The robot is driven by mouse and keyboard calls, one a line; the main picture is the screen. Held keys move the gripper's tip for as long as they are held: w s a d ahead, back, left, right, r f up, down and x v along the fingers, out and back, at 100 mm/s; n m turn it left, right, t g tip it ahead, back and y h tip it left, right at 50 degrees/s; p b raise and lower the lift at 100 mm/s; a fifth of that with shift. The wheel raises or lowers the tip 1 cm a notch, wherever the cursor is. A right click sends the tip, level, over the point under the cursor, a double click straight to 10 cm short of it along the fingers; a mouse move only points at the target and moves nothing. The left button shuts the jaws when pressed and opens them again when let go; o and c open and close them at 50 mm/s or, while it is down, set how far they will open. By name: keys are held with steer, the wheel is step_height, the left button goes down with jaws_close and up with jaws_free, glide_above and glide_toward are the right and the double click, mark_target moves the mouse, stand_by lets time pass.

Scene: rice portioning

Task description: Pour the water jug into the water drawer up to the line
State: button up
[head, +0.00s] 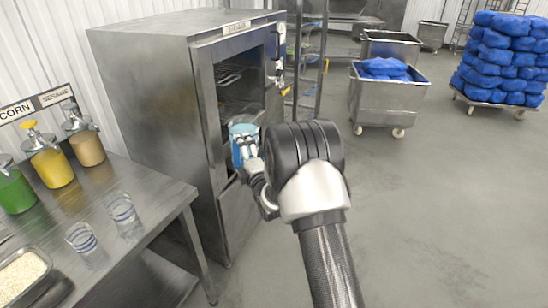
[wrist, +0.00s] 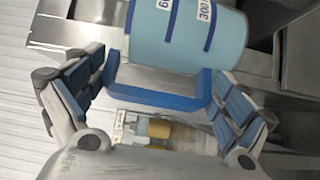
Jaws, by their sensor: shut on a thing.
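The water jug (head: 243,128) is light blue and is held up in front of the open steel cabinet (head: 150,80). In the wrist view the jug (wrist: 185,40) shows dark blue level marks, one reading 300, and a blue handle (wrist: 160,96). My gripper (head: 250,152) is shut on the jug by its handle; in the wrist view my gripper (wrist: 160,85) has a finger on each side of the handle. The jug looks sideways in the wrist view. The water inside the jug cannot be made out. I cannot clearly tell the water drawer or its line.
The floor at right is clear.

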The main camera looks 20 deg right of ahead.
steer(key=w+d+f+b, duration=0.4)
steer(key=w+d+f, duration=0.3)
steer(key=d+f, duration=0.2)
steer(key=shift+d+f, duration=0.25)
steer(key=shift+d, duration=0.55)
steer(key=shift+s, duration=0.1)
